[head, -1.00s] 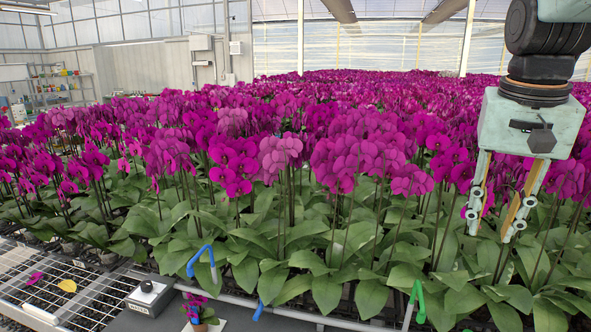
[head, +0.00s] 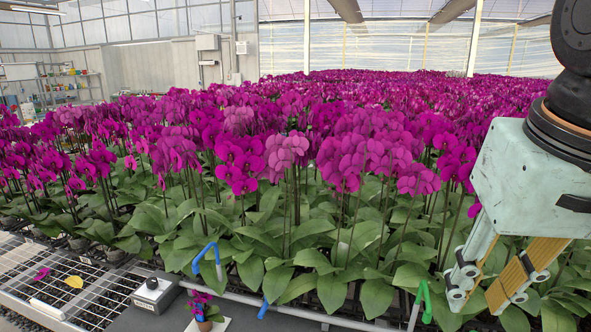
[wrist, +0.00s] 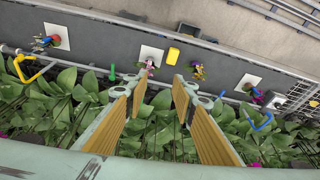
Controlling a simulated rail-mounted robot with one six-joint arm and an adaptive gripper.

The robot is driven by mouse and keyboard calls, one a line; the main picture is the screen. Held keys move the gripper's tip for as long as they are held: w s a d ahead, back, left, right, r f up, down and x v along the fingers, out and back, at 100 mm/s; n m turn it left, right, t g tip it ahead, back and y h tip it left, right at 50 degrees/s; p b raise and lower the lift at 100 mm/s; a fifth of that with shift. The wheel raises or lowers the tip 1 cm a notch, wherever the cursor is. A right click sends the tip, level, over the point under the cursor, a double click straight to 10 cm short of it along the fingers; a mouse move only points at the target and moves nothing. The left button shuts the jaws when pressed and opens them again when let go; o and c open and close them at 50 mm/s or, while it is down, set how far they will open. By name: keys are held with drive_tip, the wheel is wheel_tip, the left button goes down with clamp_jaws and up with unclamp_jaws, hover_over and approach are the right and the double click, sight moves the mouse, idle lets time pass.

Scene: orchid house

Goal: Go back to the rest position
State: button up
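My gripper (head: 478,298) is at the right of the head view, pointing down beside the orchid bed. In the wrist view its two fingers (wrist: 161,80) stand apart with nothing between them. It is open and empty. Part of my arm is cut off by the right edge of the head view. No rest mark or stand shows in these frames.
Dense magenta orchids (head: 285,155) fill the bed. A small potted orchid (head: 203,306) stands on the dark bench at the front. Blue (head: 208,258) and green (head: 424,300) hooks rise at the bed's edge. A button box (head: 155,294) sits by the wire mesh (head: 60,285).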

drive_tip(key=s+a+f+n, duration=0.1)
drive_tip(key=s+a+f, duration=0.2)
drive_tip(key=s, duration=0.4)
drive_tip(key=shift+a+n+t, duration=0.2)
drive_tip(key=shift+n+t, duration=0.1)
drive_tip(key=shift+n, duration=0.1)
